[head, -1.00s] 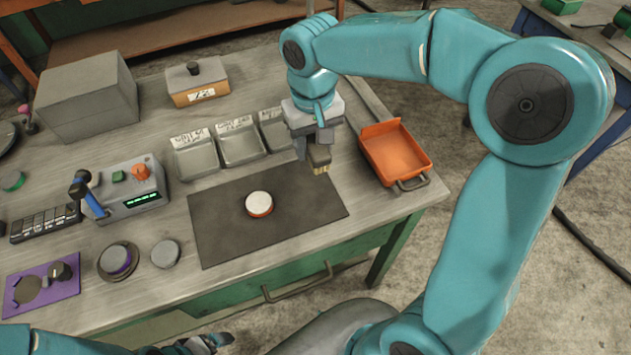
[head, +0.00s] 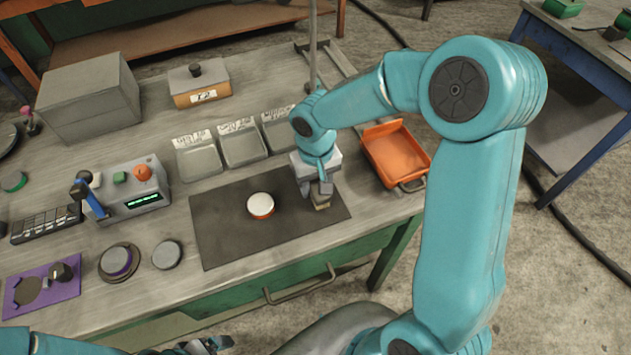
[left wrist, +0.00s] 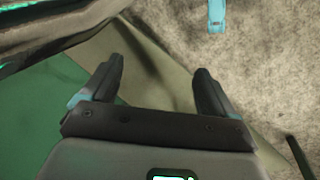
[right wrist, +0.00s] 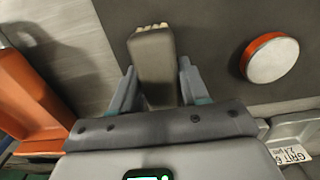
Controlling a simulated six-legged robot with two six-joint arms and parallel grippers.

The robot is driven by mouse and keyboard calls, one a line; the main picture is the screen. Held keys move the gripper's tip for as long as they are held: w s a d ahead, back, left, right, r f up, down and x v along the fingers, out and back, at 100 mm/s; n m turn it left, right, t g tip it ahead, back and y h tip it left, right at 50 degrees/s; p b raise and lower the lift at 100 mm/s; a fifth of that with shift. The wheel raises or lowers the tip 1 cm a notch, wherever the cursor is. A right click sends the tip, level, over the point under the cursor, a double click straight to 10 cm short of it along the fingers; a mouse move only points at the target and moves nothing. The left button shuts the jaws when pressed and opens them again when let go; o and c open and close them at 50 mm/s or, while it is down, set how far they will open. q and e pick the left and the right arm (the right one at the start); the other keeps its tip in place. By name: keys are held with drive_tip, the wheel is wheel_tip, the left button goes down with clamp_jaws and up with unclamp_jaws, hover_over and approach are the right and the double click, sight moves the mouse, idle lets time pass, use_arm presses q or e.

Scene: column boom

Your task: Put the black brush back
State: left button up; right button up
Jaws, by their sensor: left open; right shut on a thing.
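My right gripper (head: 318,190) is over the right part of the dark mat (head: 225,240). It is shut on a brush (right wrist: 153,60), a dark grey-brown block with pale bristles at its far end in the right wrist view. In the head view the brush (head: 320,202) shows just below the jaws, mostly hidden by them. I cannot tell whether it touches the mat. My left gripper (left wrist: 155,95) is open and empty in the left wrist view, near the green bench side and the floor. In the head view it shows only partly at the bottom edge.
A white and orange round piece (head: 261,206) lies on the mat. An orange tray (head: 396,155) stands right of my right gripper. Several labelled grey trays (head: 243,147) line the mat's far side. A control box (head: 135,190) stands at the left.

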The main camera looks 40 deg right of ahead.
sight(315, 181)
drive_tip(key=shift+f, duration=0.2)
drive_tip(key=o, duration=1)
drive_tip(key=shift+w, duration=0.1)
drive_tip(key=shift+r, duration=0.1)
drive_tip(key=shift+r, duration=0.25)
wheel_tip(315, 181, up, 12)
drive_tip(key=shift+f, duration=0.15)
